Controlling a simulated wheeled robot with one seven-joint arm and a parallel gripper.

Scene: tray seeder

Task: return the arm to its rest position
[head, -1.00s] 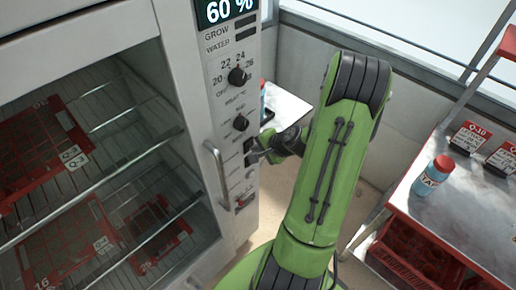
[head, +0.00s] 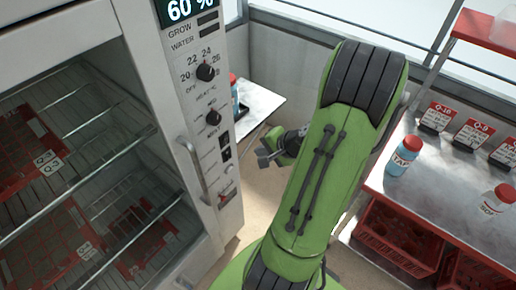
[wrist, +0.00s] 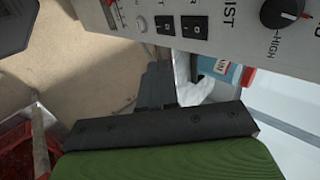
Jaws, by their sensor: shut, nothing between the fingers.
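My arm is green with black joints and rises in the middle of the head view. My gripper (head: 266,160) shows beside it, to the right of the cabinet's control panel and apart from it. In the wrist view the gripper (wrist: 157,85) points past the panel; its dark fingers are together, with nothing between them.
The seeder cabinet (head: 150,95) with knobs, switches and a handle (head: 193,170) stands at left, red trays on its racks. A side table (head: 258,108) is behind. At right a bench (head: 425,172) holds bottles (head: 404,156) and label cards; red crates (head: 400,238) sit below.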

